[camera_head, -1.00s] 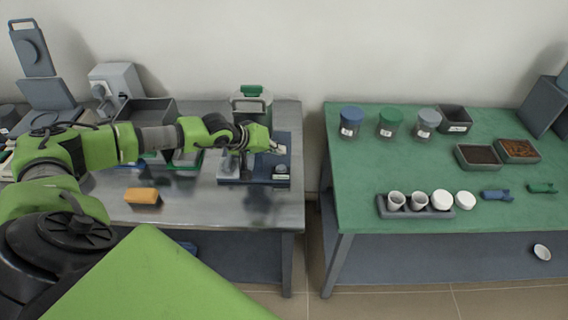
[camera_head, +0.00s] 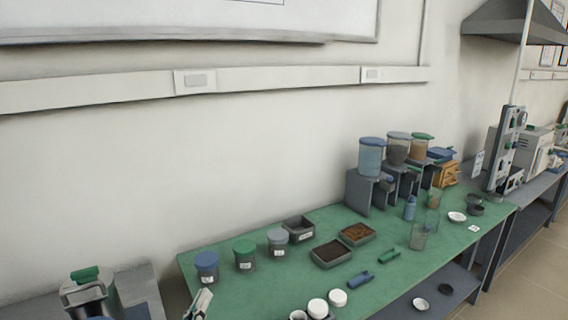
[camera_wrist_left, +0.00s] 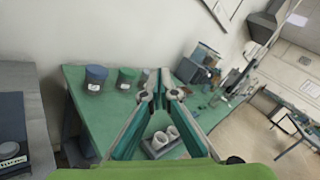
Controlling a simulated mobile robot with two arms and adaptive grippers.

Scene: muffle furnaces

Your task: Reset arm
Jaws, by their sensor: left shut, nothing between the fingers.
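My left gripper (camera_head: 199,303) shows at the bottom edge of the head view, in front of the left end of the green table (camera_head: 245,288). Only its tip end is in the picture; the rest of the arm is cut off. In the left wrist view the left gripper (camera_wrist_left: 163,94) points out over the same table. Its fingers come together toward the tips, and nothing is held between them. My right arm and right gripper are in neither view.
Jars with blue (camera_head: 206,262), green (camera_head: 245,254) and grey (camera_head: 278,242) lids stand near the gripper. Two filled trays (camera_head: 330,266) (camera_head: 357,246) and hoppers on stands (camera_head: 371,171) are farther right. Open floor (camera_wrist_left: 232,137) shows at right in the wrist view.

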